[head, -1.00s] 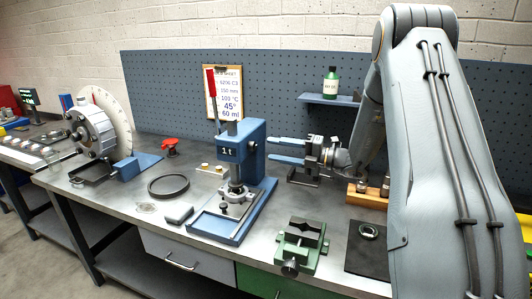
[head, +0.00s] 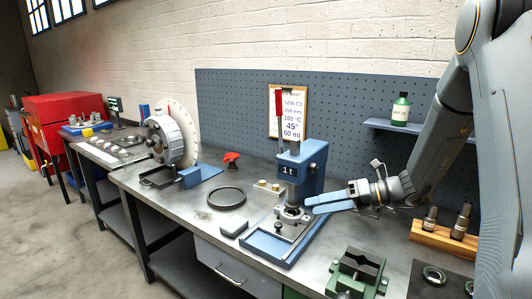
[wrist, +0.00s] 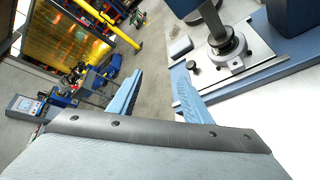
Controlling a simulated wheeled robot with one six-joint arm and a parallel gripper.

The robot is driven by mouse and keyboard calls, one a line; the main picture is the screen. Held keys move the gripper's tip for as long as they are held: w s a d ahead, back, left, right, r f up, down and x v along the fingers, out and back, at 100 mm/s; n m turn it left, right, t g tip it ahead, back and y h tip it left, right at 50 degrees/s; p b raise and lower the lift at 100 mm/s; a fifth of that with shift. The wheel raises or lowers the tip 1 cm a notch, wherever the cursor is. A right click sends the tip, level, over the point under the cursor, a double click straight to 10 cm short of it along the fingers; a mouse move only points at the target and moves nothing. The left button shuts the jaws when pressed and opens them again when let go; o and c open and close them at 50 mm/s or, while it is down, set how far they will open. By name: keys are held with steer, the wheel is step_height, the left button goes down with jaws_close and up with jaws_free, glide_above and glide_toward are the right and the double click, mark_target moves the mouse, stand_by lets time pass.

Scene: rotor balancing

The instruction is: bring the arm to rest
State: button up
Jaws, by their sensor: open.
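My gripper (head: 334,203) is at the right of the blue arbor press in the head view, its blue fingers pointing left toward the press base. In the wrist view my gripper (wrist: 150,92) has its two fingers apart with nothing between them. The blue press (head: 306,165), marked 1t, stands on the grey bench (head: 165,208). In the wrist view the press base (wrist: 285,62) lies to the right of the fingers. I cannot tell whether the fingers touch the press.
A green vise (head: 356,272) stands at the front right. A wooden block (head: 445,240) with cylindrical tools is behind it. A shelf with a green bottle (head: 401,108) hangs on the pegboard (head: 235,125). A black ring (head: 227,197) and a dial fixture (head: 175,138) are to the left.

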steer(key=s+a+f+n+g+h, duration=0.1)
steer(key=s+f+n+g+h, duration=0.2)
steer(key=s+n, duration=0.4)
steer(key=s+a+f+n+g+h, duration=0.1)
steer(key=s+f+n+g+h, duration=0.15)
steer(key=s+n, duration=0.5)
steer(key=s+d+f+n+t+h+b, duration=0.1)
steer(key=s+d+n+h, duration=0.3)
steer(key=n, duration=1.4)
steer(key=s+t+h, duration=0.1)
steer(key=s+h, duration=0.2)
steer(key=shift+s+d, duration=0.3)
steer(key=shift+t, duration=0.25)
